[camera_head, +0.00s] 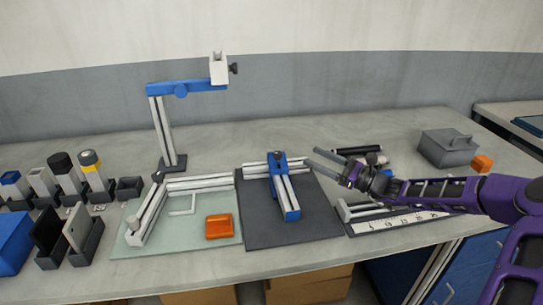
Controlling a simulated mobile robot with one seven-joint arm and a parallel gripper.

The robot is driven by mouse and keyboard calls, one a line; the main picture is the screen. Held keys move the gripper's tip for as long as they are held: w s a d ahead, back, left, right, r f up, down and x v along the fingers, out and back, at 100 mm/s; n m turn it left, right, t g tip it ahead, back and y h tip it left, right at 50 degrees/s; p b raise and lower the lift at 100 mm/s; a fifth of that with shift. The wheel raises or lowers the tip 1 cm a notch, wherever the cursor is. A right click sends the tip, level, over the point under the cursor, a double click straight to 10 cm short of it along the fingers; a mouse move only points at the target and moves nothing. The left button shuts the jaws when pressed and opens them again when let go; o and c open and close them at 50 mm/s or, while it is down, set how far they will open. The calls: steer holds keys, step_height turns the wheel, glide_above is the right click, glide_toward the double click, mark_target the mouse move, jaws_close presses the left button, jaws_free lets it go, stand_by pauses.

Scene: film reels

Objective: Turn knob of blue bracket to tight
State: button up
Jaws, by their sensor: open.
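A blue bracket (285,188) sits on a light metal rail on the dark mat at the middle of the table. A small dark knob (278,155) shows at its far end. I cannot tell for certain which of the two is the task's bracket. My gripper (312,157) is open and empty, pointing left, just right of the bracket on the mat. The knobs' tightness cannot be seen.
A green mat (190,244) with metal rails and an orange block (219,226) lies left of the dark mat (312,225). Right are a ruler strip (395,223), a dark cylinder (357,150) and a grey box (447,148). Several small containers crowd the left.

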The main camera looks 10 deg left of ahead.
mark_target(277, 153)
steer(key=shift+m+g+h, duration=0.4)
steer(key=shift+h, duration=0.3)
steer(key=d+f, duration=0.1)
steer(key=s+d+f, duration=0.1)
steer(key=d+f, duration=0.1)
steer(key=shift+d+f, duration=0.15)
steer(key=shift+d, duration=0.05)
steer(key=shift+w+a+f, duration=0.1)
steer(key=shift+w+a, duration=0.05)
steer(key=shift+a, duration=0.05)
steer(key=b+x, duration=0.1)
steer(key=x, duration=1.6)
steer(key=shift+d, duration=0.1)
jaws_close()
